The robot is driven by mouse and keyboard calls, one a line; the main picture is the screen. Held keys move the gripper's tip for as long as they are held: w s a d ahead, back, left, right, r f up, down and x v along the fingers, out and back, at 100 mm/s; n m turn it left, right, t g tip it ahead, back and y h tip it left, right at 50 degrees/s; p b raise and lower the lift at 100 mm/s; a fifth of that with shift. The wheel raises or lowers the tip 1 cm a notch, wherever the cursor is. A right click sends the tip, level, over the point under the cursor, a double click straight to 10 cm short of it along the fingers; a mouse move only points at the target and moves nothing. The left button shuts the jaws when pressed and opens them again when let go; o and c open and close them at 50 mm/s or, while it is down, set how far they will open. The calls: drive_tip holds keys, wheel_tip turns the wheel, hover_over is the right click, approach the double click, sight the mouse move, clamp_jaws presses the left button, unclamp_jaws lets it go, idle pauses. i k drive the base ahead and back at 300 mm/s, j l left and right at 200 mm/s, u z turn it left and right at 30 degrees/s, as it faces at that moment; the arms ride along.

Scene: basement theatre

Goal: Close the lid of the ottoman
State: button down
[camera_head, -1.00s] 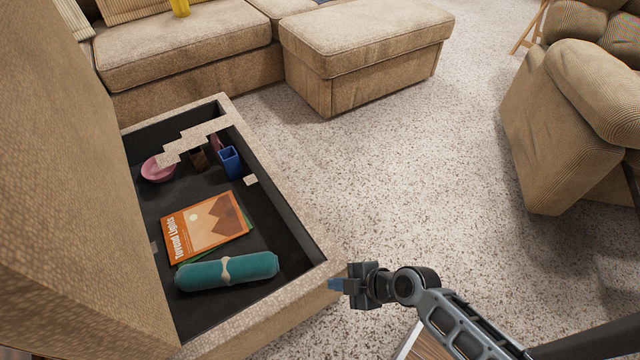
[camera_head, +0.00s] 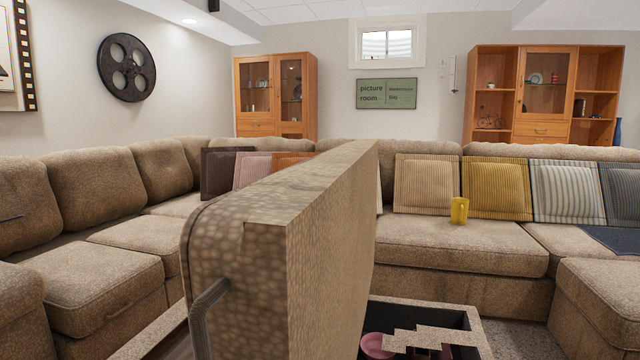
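The ottoman's lid (camera_head: 332,240) stands open and roughly upright in the middle of the camera_head view, seen nearly edge-on. It is thick and covered in tan woven fabric. The open ottoman box (camera_head: 478,322) shows below and to the right of the lid, with its dark inside partly in view. A pink bowl (camera_head: 377,346) lies inside, beside a beige stepped strip (camera_head: 428,338). The rest of the inside is hidden by the lid and the bottom picture edge. My gripper is not in view.
A grey bent bar (camera_head: 207,306) shows against the lid's near left side. A tan sectional sofa (camera_head: 455,250) runs behind and to the left (camera_head: 95,285). A yellow cup (camera_head: 459,210) stands on its seat. A tan footstool (camera_head: 600,300) is at right.

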sight(279, 265)
drive_tip(key=i+j, duration=0.1)
drive_tip(key=j, duration=0.3)
drive_tip(key=i+j, duration=0.15)
drive_tip(key=j, duration=0.2)
drive_tip(key=i+j, duration=0.1)
drive_tip(key=j, duration=0.3)
drive_tip(key=i+j, duration=0.15)
drive_tip(key=j, duration=0.2)
drive_tip(key=i+j, duration=0.1)
drive_tip(key=j, duration=0.3)
drive_tip(key=i+j, duration=0.1)
drive_tip(key=j, duration=0.25)
